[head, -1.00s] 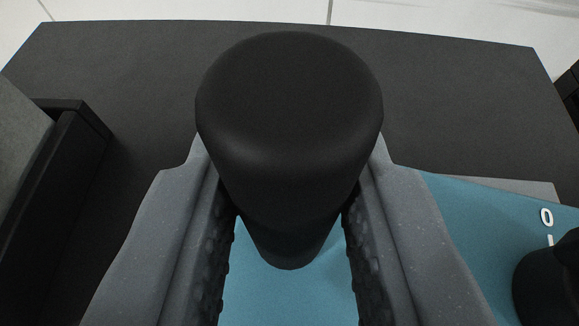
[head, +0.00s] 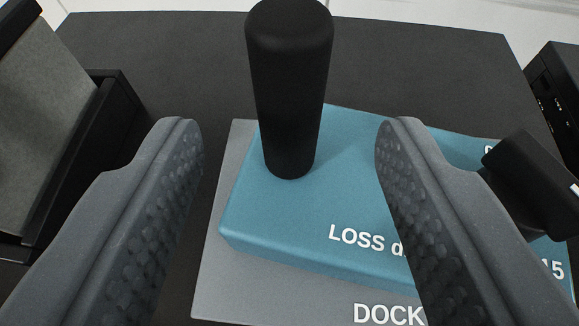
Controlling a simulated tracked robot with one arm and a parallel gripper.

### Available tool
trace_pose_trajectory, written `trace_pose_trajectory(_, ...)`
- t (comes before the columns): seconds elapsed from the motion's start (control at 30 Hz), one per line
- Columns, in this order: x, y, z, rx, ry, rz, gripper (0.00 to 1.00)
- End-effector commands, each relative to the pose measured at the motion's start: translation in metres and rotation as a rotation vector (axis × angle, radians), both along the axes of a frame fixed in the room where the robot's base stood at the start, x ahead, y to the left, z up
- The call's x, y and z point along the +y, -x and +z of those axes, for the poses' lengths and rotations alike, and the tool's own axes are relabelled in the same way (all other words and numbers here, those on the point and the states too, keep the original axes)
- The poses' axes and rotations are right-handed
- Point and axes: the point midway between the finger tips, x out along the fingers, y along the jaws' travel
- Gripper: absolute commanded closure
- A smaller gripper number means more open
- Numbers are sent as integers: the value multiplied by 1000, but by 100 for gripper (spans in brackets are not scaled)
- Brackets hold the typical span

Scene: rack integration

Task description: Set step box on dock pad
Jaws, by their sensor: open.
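The step box (head: 290,225) is a blue block with white lettering, "LOSS d..." and "15" showing. A tall black knob (head: 290,90) stands upright on it. The box rests on the grey dock pad (head: 212,285), which is lettered "DOCK" and shows along the left and front of the box. The box sits slightly turned on the pad. My gripper (head: 288,140) is open, with one finger on each side of the knob and clear space between. The right finger hides part of the box and its lettering.
A second black knob-like part (head: 535,185) sticks out at the right of the box. A black bin or frame with a grey panel (head: 50,140) stands at the left. A black unit with ports (head: 557,95) stands at the far right. The dark table (head: 430,60) is clear behind the box.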

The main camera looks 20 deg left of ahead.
Motion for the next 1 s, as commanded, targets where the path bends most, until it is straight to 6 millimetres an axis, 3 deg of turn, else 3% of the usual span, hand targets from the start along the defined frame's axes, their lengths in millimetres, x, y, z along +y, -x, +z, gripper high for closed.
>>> trace_pose_trajectory(0.53,-24,60,27,-2,1,1,50)
trace_pose_trajectory(1.0,-28,72,32,0,0,0,50)
